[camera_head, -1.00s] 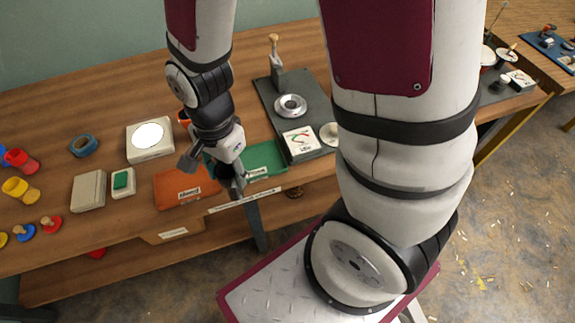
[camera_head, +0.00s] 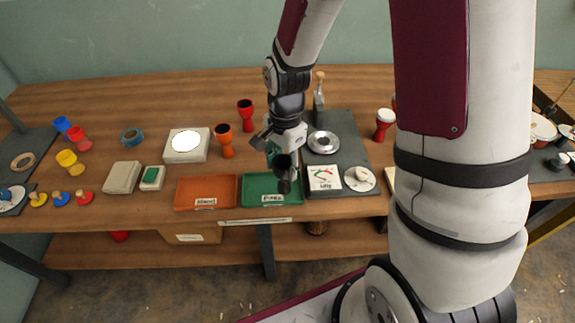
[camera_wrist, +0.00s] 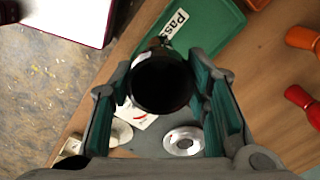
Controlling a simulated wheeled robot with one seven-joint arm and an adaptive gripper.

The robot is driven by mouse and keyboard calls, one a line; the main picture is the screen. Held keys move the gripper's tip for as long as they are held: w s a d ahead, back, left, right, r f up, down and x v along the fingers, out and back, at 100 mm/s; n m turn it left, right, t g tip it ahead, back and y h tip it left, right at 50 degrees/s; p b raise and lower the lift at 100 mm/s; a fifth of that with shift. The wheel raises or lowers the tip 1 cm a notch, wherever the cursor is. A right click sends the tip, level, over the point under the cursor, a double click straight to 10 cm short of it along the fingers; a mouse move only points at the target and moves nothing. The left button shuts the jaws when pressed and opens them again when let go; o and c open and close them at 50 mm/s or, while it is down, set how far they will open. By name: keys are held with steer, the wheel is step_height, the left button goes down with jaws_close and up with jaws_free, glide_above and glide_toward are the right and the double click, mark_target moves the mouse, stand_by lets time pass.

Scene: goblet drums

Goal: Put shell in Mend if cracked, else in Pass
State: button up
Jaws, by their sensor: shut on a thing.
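My gripper (camera_head: 283,158) is shut on a dark goblet-shaped shell (camera_head: 285,181), held above the right end of the green Pass tray (camera_head: 252,188). In the wrist view the shell (camera_wrist: 162,84) shows its dark round mouth between the teal finger pads of my gripper (camera_wrist: 165,95). The inside is too dark to tell whether it is cracked. The Pass tray (camera_wrist: 205,28) lies beyond it there. The orange Mend tray (camera_head: 206,184) is just left of Pass and looks empty. The visible part of Pass also looks empty.
An orange goblet (camera_head: 225,142) and a red goblet (camera_head: 245,115) stand behind the trays. A dark board with a meter (camera_head: 324,177) and a metal ring (camera_head: 323,142) is on the right. A lit white panel (camera_head: 186,143) stands left.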

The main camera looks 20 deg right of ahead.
steer(key=shift+w+d+f, duration=0.15)
steer(key=shift+w+d, duration=0.75)
steer(key=shift+w, duration=0.25)
steer(key=shift+f, duration=1.75)
steer(key=o, duration=1.3)
steer(key=shift+f, duration=0.15)
steer(key=shift+c, duration=0.2)
